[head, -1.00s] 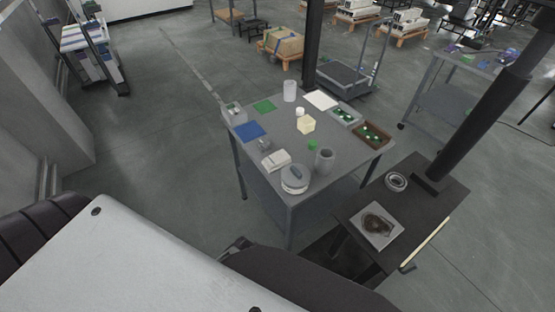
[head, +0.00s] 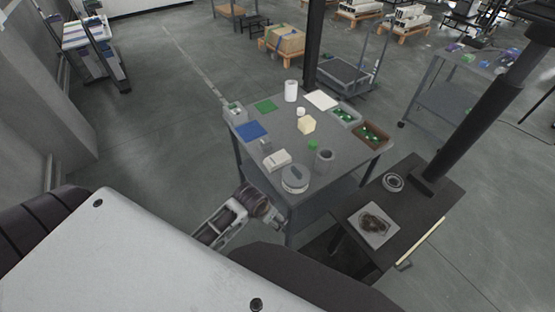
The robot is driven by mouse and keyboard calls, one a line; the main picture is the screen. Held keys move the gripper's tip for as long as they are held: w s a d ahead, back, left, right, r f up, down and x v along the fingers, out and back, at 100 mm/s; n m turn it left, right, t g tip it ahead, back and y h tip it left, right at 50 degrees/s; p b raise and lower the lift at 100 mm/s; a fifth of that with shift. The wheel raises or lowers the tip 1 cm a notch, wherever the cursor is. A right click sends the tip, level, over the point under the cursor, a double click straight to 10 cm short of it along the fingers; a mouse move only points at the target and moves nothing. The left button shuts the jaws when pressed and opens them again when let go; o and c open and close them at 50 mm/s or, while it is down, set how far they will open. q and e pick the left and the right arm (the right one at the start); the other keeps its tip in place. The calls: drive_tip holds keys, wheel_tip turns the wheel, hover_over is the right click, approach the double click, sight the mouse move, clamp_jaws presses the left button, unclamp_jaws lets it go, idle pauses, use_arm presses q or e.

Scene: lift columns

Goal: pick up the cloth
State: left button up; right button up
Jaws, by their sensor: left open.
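A white folded bundle (head: 277,160) that looks like the cloth lies on the grey table (head: 325,185) near its front left edge. My left gripper (head: 270,212) is in front of the table's near edge, lower in the picture than the bundle and apart from it. It is open, with nothing seen in it; its fingers are small and hard to make out. My right gripper is not in view.
Close to the bundle stand a round lidded tin (head: 295,179), a grey cup (head: 324,159) and a small grey block (head: 266,144). A blue sheet (head: 251,130) lies behind. A dark table (head: 425,205) with a thick post stands at right.

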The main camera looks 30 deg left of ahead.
use_arm(q)
drive_tip(key=w+d+r+m, duration=0.1)
drive_tip(key=w+r+m, duration=0.1)
drive_tip(key=w+r, duration=0.35)
drive_tip(key=w+a+r+h+p, duration=0.1)
drive_tip(key=w+a+r, duration=1)
drive_tip(key=w+a, duration=0.1)
drive_tip(key=shift+r+m, duration=0.25)
drive_tip(key=shift+m, duration=0.15)
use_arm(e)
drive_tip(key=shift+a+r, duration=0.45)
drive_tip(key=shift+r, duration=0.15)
use_arm(q)
drive_tip(key=shift+a, duration=0.1)
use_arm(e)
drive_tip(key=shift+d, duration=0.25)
use_arm(q)
hover_over(273, 161)
drive_tip(key=shift+a+f, duration=0.15)
drive_tip(key=shift+f, duration=3.85)
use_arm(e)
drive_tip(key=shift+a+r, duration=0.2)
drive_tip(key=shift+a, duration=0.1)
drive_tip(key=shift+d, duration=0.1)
